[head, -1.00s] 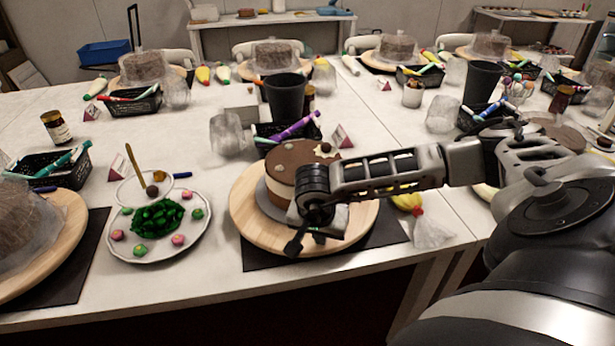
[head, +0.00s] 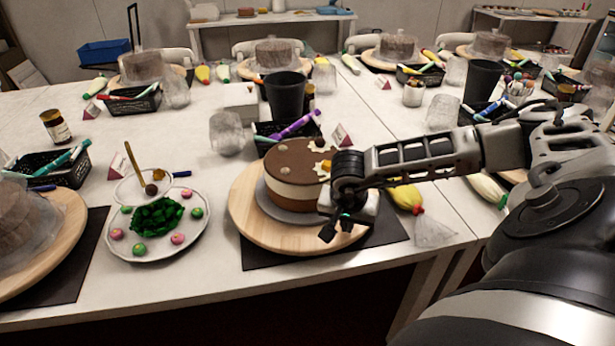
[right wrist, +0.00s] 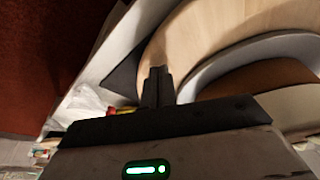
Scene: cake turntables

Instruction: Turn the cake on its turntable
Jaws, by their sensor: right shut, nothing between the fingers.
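The cake (head: 285,175), with a brown top, a cream band and pale decorations, sits on a grey plate on the wooden turntable (head: 245,215). My right gripper (head: 337,232) is over the front right part of the turntable, beside the cake. In the right wrist view its fingers (right wrist: 158,88) are together and empty, at the wooden disc (right wrist: 188,50); I cannot tell whether they touch it. The cake's side (right wrist: 270,78) shows to the right there. The gripper hides part of the turntable's right side in the head view. My left gripper is not in view.
A white plate with green and pink sweets (head: 157,250) stands left of the turntable. A black cup (head: 286,98) and a black basket of pens (head: 268,130) stand behind the cake. The table's front edge is close.

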